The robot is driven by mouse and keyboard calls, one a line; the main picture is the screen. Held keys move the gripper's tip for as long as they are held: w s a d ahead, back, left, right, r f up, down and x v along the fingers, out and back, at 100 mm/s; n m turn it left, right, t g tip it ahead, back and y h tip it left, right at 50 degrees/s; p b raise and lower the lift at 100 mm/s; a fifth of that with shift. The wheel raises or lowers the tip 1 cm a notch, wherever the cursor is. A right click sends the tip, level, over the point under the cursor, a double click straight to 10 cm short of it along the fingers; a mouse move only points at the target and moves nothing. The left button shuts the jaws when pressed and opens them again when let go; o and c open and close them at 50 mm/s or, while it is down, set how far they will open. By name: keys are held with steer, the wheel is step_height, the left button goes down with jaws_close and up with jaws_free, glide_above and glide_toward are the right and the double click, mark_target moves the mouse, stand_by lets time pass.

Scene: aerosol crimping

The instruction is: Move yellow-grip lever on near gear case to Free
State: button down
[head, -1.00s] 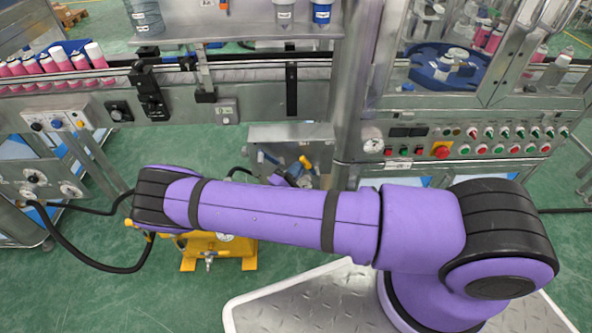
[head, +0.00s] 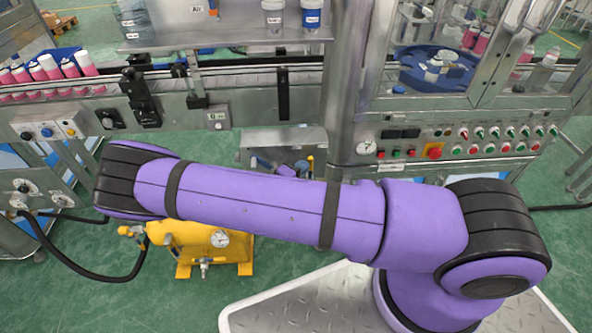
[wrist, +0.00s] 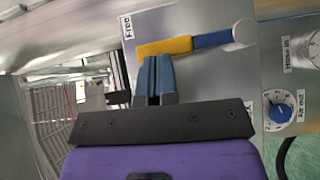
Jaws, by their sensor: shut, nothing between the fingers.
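In the wrist view, the lever has a yellow grip (wrist: 165,47), a blue shaft and a pale round end at the right. It lies nearly level across a grey metal plate (wrist: 205,75). A "Free" label (wrist: 127,27) is on the plate just up and left of the grip. My gripper (wrist: 155,60) is shut and empty, its blue fingertips at the lower edge of the yellow grip. I cannot tell whether they touch it. In the head view my arm hides my gripper.
In the head view, a yellow unit with a gauge (head: 219,238) stands beneath my arm. A conveyor with pink cans (head: 80,62) and a button panel (head: 470,140) stand behind.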

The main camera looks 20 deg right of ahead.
steer(key=shift+m+g+y, duration=0.3)
steer(key=shift+m+y, duration=0.5)
steer(key=shift+m, duration=0.1)
steer(key=shift+s+d+r, duration=0.1)
steer(key=shift+s+d, duration=0.15)
steer(key=shift+d, duration=0.45)
steer(key=shift+s+d+r, duration=0.1)
steer(key=shift+s+d, duration=0.1)
steer(key=shift+d, duration=0.55)
steer(key=shift+s+d, duration=0.25)
steer(key=shift+d, duration=0.45)
